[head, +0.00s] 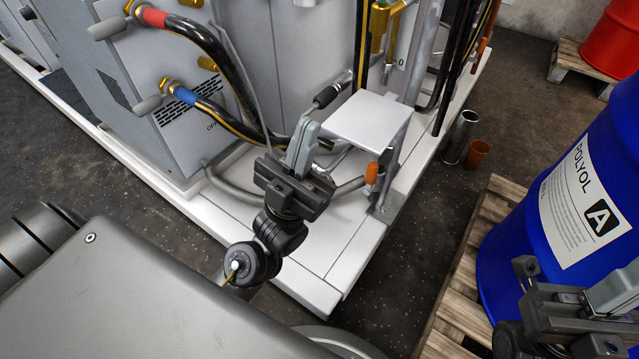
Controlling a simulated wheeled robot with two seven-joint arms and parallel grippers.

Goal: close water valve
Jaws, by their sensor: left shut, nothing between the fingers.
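My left gripper (302,146) is shut and empty, fingers pointing up, above the front corner of the machine's white base. Two brass valve fittings sit on the grey cabinet to its left: an upper one with a grey handle (108,28) on a red-banded hose (152,17), and a lower one with a grey handle (147,106) on a blue-banded hose (186,96). An orange-handled part (372,173) is just right of my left gripper, under a small white plate. I cannot tell which is the water valve. My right gripper (612,292) is partly cut off at the lower right edge.
A blue POLYOL drum (510,260) stands on a wooden pallet (462,305) at the right. A red drum (612,40) is at the upper right. The small white plate (368,121) and black hoses crowd the space near my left gripper. Dark floor (60,150) is clear at the left.

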